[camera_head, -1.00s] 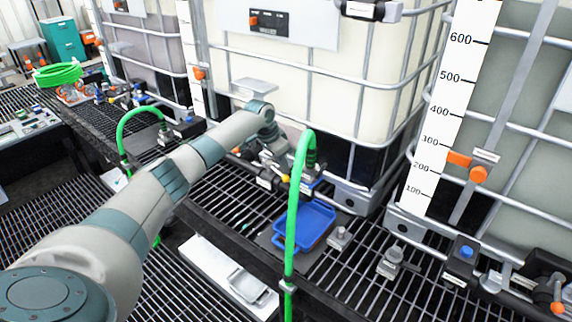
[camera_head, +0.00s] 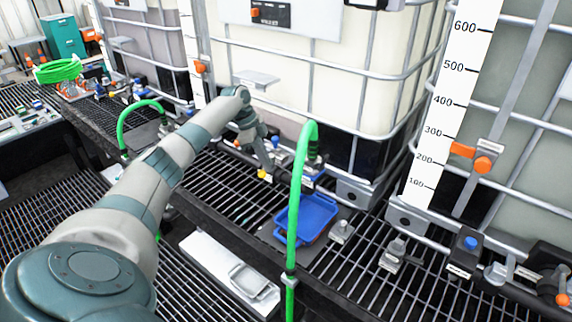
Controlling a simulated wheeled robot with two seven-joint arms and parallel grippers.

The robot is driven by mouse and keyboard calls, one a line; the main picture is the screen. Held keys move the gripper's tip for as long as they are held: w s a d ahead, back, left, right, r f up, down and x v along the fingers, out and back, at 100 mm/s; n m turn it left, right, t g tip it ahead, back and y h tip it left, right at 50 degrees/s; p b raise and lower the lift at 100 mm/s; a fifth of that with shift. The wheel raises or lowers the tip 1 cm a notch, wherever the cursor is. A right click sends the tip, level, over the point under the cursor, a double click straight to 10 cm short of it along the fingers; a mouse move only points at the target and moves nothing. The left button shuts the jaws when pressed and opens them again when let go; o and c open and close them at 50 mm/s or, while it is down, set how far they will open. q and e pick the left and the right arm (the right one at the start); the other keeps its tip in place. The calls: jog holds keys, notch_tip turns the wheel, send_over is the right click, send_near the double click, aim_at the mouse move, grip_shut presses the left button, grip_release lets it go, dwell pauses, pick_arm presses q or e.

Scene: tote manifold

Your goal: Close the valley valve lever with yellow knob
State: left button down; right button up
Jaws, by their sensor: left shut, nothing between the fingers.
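The yellow knob (camera_head: 262,174) shows low in front of the middle tank (camera_head: 330,85), whose dark label plate (camera_head: 270,15) seems to read VALLEY. My left arm reaches in from the left and its gripper (camera_head: 270,168) points down just beside the knob. The gripper is shut with nothing in it. Whether its fingertips touch the knob is too small to tell. The lever and most of the valve body are hidden behind the gripper and wrist. My right gripper is out of view.
A green hose (camera_head: 295,200) arches up just right of the gripper. Another tank with a white scale (camera_head: 440,120) stands at the right. A second green hose (camera_head: 122,125) is at the left.

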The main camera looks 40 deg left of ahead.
pick_arm(q)
jog(key=shift+s+a, duration=0.3)
jog(key=shift+a, duration=0.2)
jog(key=shift+s+a, duration=0.2)
jog(key=shift+a, duration=0.5)
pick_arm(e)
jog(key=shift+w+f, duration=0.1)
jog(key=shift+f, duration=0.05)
pick_arm(q)
jog(key=shift+r, duration=0.1)
